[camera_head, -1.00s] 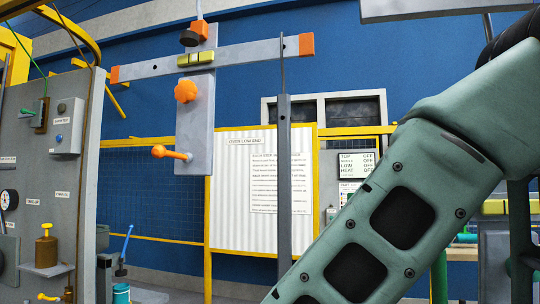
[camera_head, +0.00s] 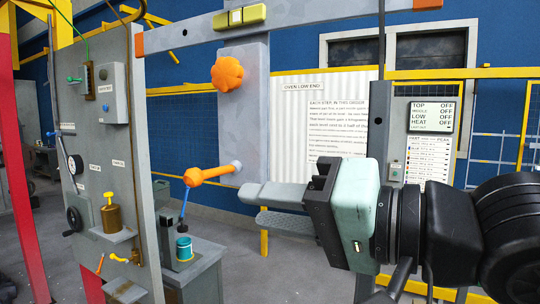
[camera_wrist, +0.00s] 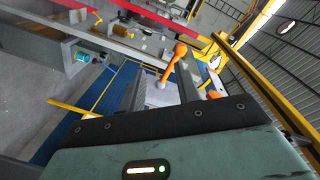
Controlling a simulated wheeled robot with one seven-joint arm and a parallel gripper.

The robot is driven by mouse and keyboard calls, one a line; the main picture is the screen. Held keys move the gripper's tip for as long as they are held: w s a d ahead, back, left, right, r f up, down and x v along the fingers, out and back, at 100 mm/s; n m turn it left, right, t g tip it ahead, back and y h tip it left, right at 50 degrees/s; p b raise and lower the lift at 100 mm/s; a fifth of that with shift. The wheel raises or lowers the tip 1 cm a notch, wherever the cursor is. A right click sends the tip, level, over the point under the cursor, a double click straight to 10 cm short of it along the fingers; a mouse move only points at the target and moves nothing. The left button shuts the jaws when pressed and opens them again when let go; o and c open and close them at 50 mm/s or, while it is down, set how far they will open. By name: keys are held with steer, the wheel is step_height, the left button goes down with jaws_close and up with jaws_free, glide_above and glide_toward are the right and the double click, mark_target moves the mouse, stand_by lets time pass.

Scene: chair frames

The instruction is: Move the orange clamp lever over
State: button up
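The orange clamp lever (camera_head: 207,174) is mounted on a pale pivot low on a grey upright plate (camera_head: 245,120). Its arm points left and slightly down, ending in a round knob. My gripper (camera_head: 250,206) is just right of and below the lever in the head view, with its two grey fingers apart, pointing left. In the wrist view, the lever (camera_wrist: 172,62) shows beyond the gap between the open fingers (camera_wrist: 157,82). Nothing is visibly held, and the fingers look clear of the lever. The exact depth gap cannot be told.
An orange star knob (camera_head: 228,74) sits higher on the same plate, under a grey crossbar (camera_head: 320,18). A grey panel (camera_head: 90,150) with gauges and valves stands left. A bench with a teal cup (camera_head: 184,248) is below. A white notice board (camera_head: 330,120) stands behind.

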mark_target(202, 180)
steer(key=shift+y, duration=0.5)
steer(key=a, duration=0.2)
steer(key=w+a+r, duration=0.1)
steer(key=a, duration=0.2)
steer(key=w+a+r, duration=0.1)
steer(key=a, duration=0.1)
steer(key=shift+a+r, duration=0.2)
steer(key=shift+a, duration=0.05)
steer(key=shift+w+a, duration=0.1)
steer(key=shift+a, duration=0.15)
steer(key=shift+c, duration=1)
steer(key=c, duration=0.3)
